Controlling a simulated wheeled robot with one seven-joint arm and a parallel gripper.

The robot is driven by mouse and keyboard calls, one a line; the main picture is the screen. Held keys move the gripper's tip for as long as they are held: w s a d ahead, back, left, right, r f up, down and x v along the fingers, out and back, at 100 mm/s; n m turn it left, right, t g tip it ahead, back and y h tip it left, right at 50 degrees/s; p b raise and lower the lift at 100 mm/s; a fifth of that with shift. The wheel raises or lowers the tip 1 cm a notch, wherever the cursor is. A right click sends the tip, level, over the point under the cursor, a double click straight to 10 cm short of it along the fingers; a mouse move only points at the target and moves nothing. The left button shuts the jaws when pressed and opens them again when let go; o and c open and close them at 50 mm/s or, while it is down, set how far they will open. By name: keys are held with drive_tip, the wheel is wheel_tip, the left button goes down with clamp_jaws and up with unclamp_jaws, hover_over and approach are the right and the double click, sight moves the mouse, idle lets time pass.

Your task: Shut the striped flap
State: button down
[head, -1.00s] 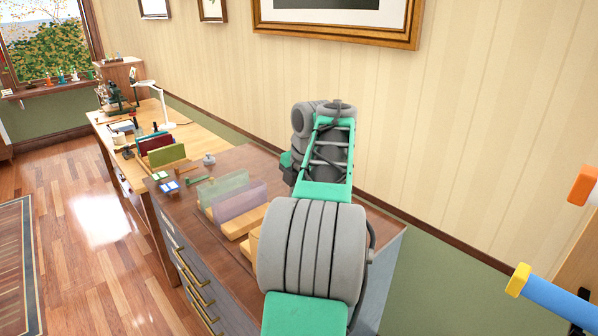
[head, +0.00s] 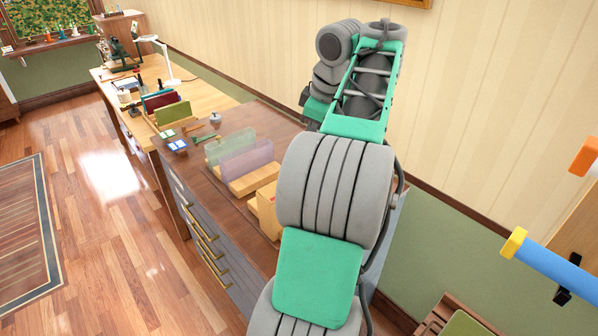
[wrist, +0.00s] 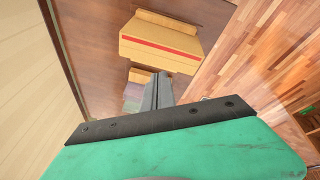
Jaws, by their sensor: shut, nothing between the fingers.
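In the wrist view a tan box-like shape with a red stripe (wrist: 160,48) lies on the brown cabinet top, beyond my fingertips. Its striped panel faces the camera; I cannot tell how far the flap stands open. In the head view the tan box (head: 266,208) sits at the cabinet's near end, partly hidden behind my arm. My gripper (wrist: 160,80) shows in the wrist view with its dark fingers together and empty, pointing toward the box's near edge. Contact is not visible. The gripper is hidden in the head view.
Beside the box, a wooden holder has translucent green and purple panels (head: 247,160). Blue-and-white pieces (head: 178,146) and a grey knob-like item (head: 215,118) lie farther along the cabinet top (head: 207,181). The wall runs close on the right. Open wooden floor (head: 130,250) is at left.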

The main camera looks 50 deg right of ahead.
drive_tip(key=w+f+m+b, duration=0.1)
drive_tip(key=f+m+b, duration=0.1)
drive_tip(key=f+b, duration=0.1)
drive_tip(key=w+f+m+b, duration=0.1)
drive_tip(key=f+m+b, duration=0.1)
drive_tip(key=f, duration=0.4)
drive_tip(key=w+f+m+b, duration=0.1)
drive_tip(key=w+f+b, duration=0.1)
drive_tip(key=f+b, duration=0.2)
drive_tip(key=shift+d+f+m+b, duration=0.2)
drive_tip(key=shift+d+m+b, duration=0.15)
drive_tip(key=shift+m+b, duration=0.05)
drive_tip(key=shift+s, duration=0.1)
